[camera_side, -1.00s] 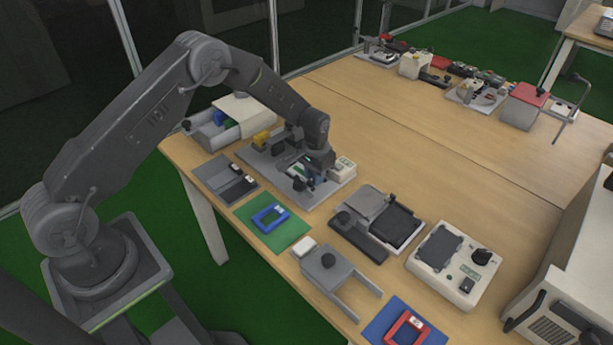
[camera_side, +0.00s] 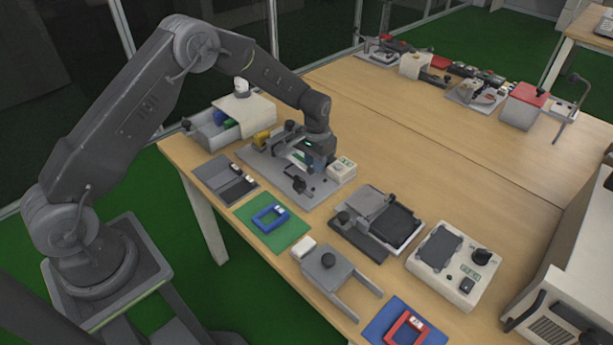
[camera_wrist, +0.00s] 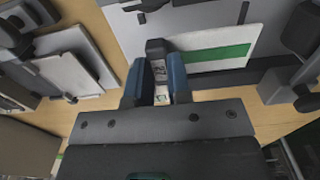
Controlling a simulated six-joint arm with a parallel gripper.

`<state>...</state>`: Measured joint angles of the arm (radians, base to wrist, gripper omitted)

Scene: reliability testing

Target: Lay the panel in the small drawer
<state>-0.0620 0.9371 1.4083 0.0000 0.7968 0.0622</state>
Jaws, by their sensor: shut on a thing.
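My gripper (camera_side: 316,164) is over the grey fixture plate (camera_side: 254,171). In the wrist view its two blue fingers (camera_wrist: 157,85) are closed around a dark, labelled tab (camera_wrist: 156,58). The tab is at the left end of a white panel with a green stripe (camera_wrist: 222,54). The panel also shows beside the gripper in the side view (camera_side: 297,157). I cannot tell how far it is off the plate. A grey open drawer (camera_side: 203,141) with blue and green pieces inside stands at the back left, under a whitish cover (camera_side: 246,112).
A green mat with a blue frame (camera_side: 270,216), a dark-tray unit (camera_side: 395,226), a grey forked part (camera_side: 335,273) and a white control box (camera_side: 455,262) line the front. A blue mat holds a red frame (camera_side: 407,329).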

